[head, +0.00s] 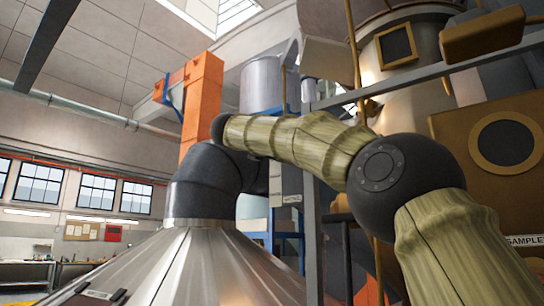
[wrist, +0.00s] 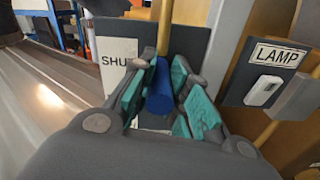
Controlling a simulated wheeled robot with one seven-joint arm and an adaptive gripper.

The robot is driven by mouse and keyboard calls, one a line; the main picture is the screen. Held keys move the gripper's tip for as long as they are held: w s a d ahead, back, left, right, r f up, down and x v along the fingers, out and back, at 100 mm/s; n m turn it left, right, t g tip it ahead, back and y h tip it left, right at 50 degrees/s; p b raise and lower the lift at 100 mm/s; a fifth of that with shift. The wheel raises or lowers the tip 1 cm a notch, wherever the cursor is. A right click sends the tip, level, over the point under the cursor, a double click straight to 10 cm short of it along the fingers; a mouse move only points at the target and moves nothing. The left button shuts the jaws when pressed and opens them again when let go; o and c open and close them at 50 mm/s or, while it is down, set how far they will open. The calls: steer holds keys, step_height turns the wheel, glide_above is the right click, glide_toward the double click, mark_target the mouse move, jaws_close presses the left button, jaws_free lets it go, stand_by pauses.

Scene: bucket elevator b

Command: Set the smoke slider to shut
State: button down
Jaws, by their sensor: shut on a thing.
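In the wrist view my gripper (wrist: 160,80) has its teal-padded fingers closed around a blue cylindrical handle (wrist: 159,95). A yellow rod (wrist: 165,28) runs up from behind the handle. A white plate reading "SHU" (wrist: 115,62) stands just left of the handle; a finger covers the rest of its word. I take the blue handle to be the smoke slider's, but no label naming it shows. The handle's lower end and most of its track are hidden by my fingers. In the head view I cannot make out my gripper or the handle.
In the wrist view a dark box labelled "LAMP" (wrist: 277,55) with a white switch (wrist: 263,90) is close on the right. A sloping metal surface (wrist: 45,85) lies on the left. In the head view a large metal cone (head: 200,265) and a grey post (head: 312,220) stand near my arm.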

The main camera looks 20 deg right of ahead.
steer(key=shift+s+r, duration=0.1)
steer(key=shift+r, duration=0.2)
